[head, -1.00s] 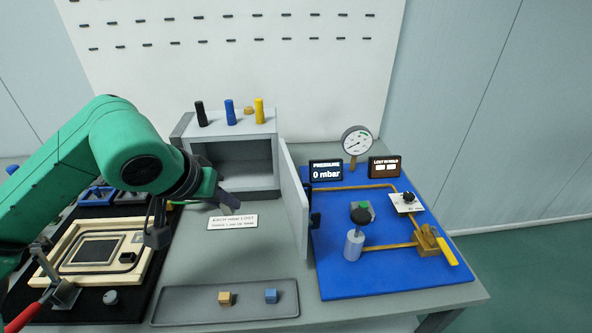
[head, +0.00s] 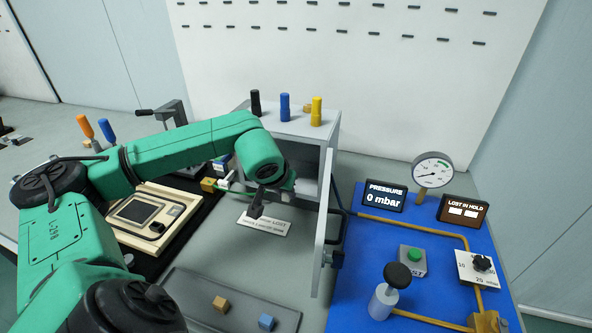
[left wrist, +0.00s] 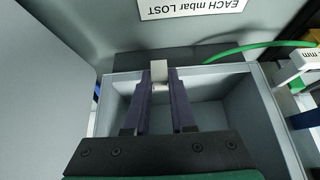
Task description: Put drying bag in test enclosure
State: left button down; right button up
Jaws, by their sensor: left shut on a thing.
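The test enclosure (head: 285,121) is a grey box at the back centre of the head view. Its door (head: 325,225) stands open to the right. My left gripper (left wrist: 159,85) is shut on a small white block, seemingly the drying bag (left wrist: 159,70), at its fingertips. In the left wrist view the fingers overlap the enclosure's grey walls and interior (left wrist: 215,100). In the head view my left wrist is at the enclosure's front opening, and the arm hides part of it. I cannot tell how deep the bag is inside. My right gripper is not in view.
A grey tray (head: 190,285) with a tan cube (head: 220,304) and a blue cube (head: 267,322) lies in front. A blue panel (head: 350,282) with gauge (head: 432,170) and displays is at right. A framed fixture (head: 170,205) is at left. A green tube (left wrist: 220,48) runs beside the enclosure.

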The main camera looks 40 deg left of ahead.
pick_arm(q)
jog(key=w+p, duration=0.1)
jog(key=w, duration=0.1)
jog(key=w+a, duration=0.1)
jog(key=w, duration=0.1)
jog(key=w+a+p, duration=0.1)
jog(key=w, duration=0.2)
jog(key=shift+w+a+p, duration=0.1)
jog(key=shift+a+p, duration=0.05)
jog(key=shift+p, duration=0.2)
jog(key=shift+f, duration=0.3)
jog(key=shift+f+b, duration=0.15)
jog(key=shift+b, duration=0.15)
jog(key=c, duration=0.8)
grip_release()
jog(key=shift+o, duration=0.2)
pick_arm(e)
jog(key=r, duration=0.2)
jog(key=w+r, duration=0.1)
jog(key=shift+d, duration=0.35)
